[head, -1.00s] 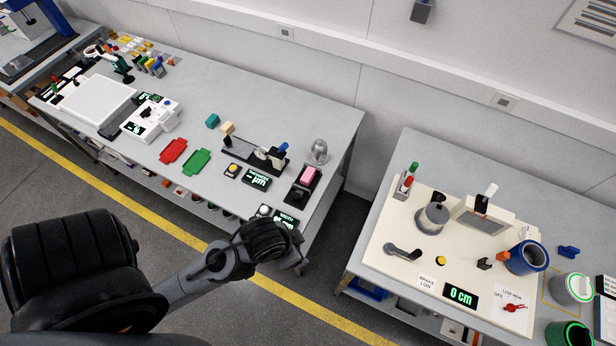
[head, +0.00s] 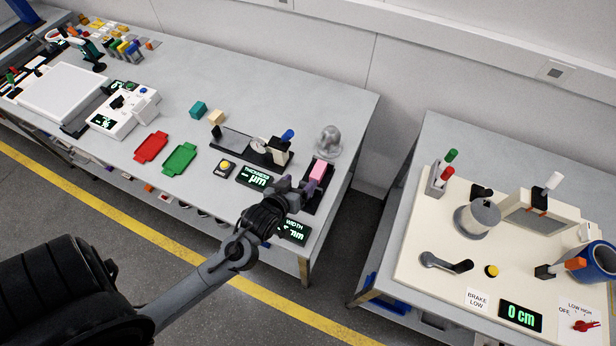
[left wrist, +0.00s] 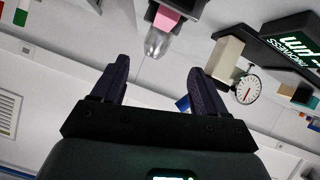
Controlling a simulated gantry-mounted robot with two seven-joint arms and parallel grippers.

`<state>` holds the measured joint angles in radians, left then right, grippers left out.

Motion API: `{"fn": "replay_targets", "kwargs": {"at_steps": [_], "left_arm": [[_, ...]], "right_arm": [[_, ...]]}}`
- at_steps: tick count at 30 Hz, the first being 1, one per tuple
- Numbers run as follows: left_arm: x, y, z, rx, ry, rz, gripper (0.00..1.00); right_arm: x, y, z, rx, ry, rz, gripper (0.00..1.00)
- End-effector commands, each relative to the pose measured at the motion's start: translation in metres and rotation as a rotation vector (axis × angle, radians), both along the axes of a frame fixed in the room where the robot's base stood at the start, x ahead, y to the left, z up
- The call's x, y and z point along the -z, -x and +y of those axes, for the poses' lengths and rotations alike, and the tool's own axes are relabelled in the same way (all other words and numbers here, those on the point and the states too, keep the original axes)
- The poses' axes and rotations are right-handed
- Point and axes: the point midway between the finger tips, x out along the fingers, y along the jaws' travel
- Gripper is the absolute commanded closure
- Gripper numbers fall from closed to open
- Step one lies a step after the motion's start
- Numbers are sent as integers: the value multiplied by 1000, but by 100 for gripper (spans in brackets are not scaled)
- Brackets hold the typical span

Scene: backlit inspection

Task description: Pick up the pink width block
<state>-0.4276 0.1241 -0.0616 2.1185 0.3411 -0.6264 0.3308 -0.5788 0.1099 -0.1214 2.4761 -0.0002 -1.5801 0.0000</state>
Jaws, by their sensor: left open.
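The pink width block (head: 318,171) sits on a dark stand (head: 316,198) near the right end of the left table. It also shows at the top of the left wrist view (left wrist: 166,17), beyond the fingertips and close to the line between them. My left gripper (head: 296,189) is in front of the stand, just left of and below the block in the head view. In the left wrist view its two dark fingers (left wrist: 158,80) are apart with nothing between them. A width display (head: 294,231) is partly hidden by the gripper. My right gripper is not in view.
A thickness gauge (head: 250,146) with a dial and its display (head: 257,177) stand left of the block. A grey dome (head: 328,141) is behind it. Red (head: 151,147) and green (head: 180,158) trays lie further left. A gap separates this from the right table (head: 398,215).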

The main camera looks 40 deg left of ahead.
Motion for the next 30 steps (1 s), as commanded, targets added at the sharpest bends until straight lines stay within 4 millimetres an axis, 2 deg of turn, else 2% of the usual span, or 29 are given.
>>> {"fn": "replay_targets", "kwargs": {"at_steps": [1, 7, 11, 21, 30], "left_arm": [[21, -3, 1, -1, -1, -4, 26], [35, -12, 2, -2, -2, -23, 26], [39, -21, 4, -1, -5, -29, 26], [57, -57, 13, -1, -4, -29, 26], [67, -73, 18, 0, -5, -27, 26]], "right_arm": [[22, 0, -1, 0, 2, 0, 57], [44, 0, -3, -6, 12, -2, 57], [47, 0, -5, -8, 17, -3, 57], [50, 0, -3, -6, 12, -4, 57], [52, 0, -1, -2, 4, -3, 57]]}}
